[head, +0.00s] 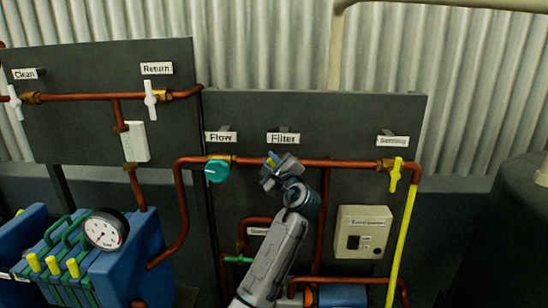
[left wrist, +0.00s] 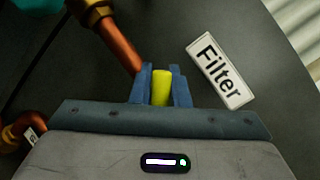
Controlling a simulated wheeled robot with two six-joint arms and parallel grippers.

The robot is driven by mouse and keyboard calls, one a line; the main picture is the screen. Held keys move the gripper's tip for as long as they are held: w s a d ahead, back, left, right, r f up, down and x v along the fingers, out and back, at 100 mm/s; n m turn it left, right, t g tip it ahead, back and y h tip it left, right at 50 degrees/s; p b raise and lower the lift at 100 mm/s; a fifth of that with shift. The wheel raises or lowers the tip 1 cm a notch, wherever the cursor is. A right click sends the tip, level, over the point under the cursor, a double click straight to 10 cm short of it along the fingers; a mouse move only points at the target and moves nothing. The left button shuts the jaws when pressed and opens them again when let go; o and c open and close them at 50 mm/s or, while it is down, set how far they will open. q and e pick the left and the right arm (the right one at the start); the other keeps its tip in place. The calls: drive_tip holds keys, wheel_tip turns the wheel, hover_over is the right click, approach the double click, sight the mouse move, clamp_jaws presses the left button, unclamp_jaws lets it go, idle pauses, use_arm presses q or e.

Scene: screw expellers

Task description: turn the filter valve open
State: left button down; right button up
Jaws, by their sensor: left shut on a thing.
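The filter valve's yellow handle (left wrist: 161,87) sits between the two blue fingers of my left gripper (left wrist: 161,88) in the left wrist view. The fingers are shut on it. In the head view my left gripper (head: 273,166) is at the copper pipe just below the "Filter" label (head: 283,139), and a bit of yellow shows at its tips. The label also shows in the left wrist view (left wrist: 221,75), right of the fingers. The valve body is hidden behind the gripper. My right gripper is not in view.
The teal flow knob (head: 217,170) is close to the left of my gripper. A yellow settling valve handle (head: 396,174) is at the right on the same pipe (head: 345,164). A gauge (head: 105,230) stands at lower left.

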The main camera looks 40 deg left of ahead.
use_arm(q)
drive_tip(key=shift+s+a+f+n+g+h+p, duration=0.15)
drive_tip(key=shift+f+n+h+p, duration=0.45)
drive_tip(key=shift+n, duration=0.6)
drive_tip(key=shift+a+f+n+g+h+p, duration=0.1)
drive_tip(key=shift+f+n+g+h+p, duration=0.15)
drive_tip(key=shift+f+n+h+p, duration=0.65)
drive_tip(key=shift+s+a+f+n+g+h, duration=0.15)
drive_tip(key=shift+n+h, duration=0.25)
drive_tip(key=shift+n, duration=1.1)
drive_tip(key=shift+w+d, duration=0.1)
drive_tip(key=c, duration=1.4)
unclamp_jaws()
drive_tip(key=shift+r, duration=0.1)
drive_tip(key=shift+b+v, duration=1.75)
drive_tip(key=shift+v, duration=3.65)
